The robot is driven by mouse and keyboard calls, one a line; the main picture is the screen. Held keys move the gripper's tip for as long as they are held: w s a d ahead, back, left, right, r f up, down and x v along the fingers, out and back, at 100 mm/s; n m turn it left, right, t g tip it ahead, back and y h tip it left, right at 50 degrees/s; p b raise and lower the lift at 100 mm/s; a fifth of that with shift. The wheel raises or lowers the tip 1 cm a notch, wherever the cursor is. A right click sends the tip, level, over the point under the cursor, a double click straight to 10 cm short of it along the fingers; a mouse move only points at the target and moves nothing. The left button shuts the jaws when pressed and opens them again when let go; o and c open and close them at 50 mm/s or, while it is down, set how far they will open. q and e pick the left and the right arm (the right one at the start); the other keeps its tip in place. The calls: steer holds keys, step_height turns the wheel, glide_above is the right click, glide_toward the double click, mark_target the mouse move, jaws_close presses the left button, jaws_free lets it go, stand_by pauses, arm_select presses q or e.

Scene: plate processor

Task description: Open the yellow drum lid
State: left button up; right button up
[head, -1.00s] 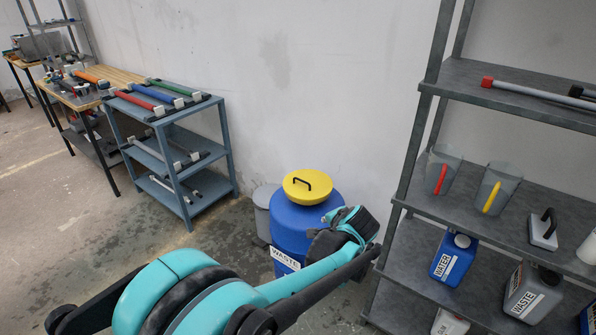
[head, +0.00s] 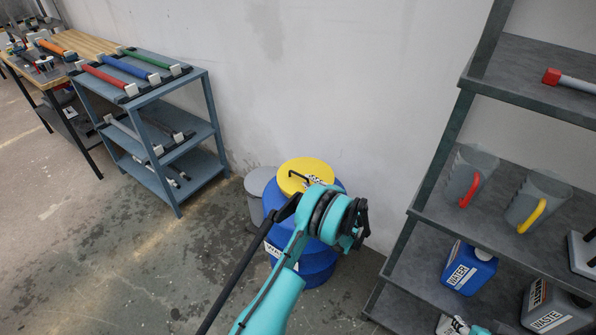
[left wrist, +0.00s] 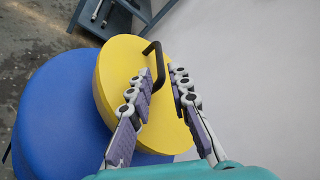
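The yellow drum lid (head: 322,166) rests on the blue drum (head: 314,275) beside the wall. Its black arched handle (left wrist: 157,58) stands up from the lid in the left wrist view. My left gripper (left wrist: 163,76) is over the lid, with its two fingers apart and the handle's near end between their tips. I see no clear grip on the handle. In the head view, my left wrist hides part of the lid and drum. A small teal and white piece (head: 472,328) at the bottom edge seems to be my right gripper, mostly cut off.
A grey bin (head: 257,183) stands behind the drum at its left. A blue-grey rack (head: 205,130) with coloured rods is further left. A dark shelf (head: 430,205) with jugs and bottles stands close on the right. The floor at front left is clear.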

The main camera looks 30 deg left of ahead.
mark_target(302, 177)
arm_select(q)
steer(key=b+x, duration=0.2)
steer(key=x, duration=0.4)
steer(key=shift+a+f, duration=0.15)
steer(key=shift+w+a, duration=0.2)
steer(key=shift+a, duration=0.1)
jaws_close()
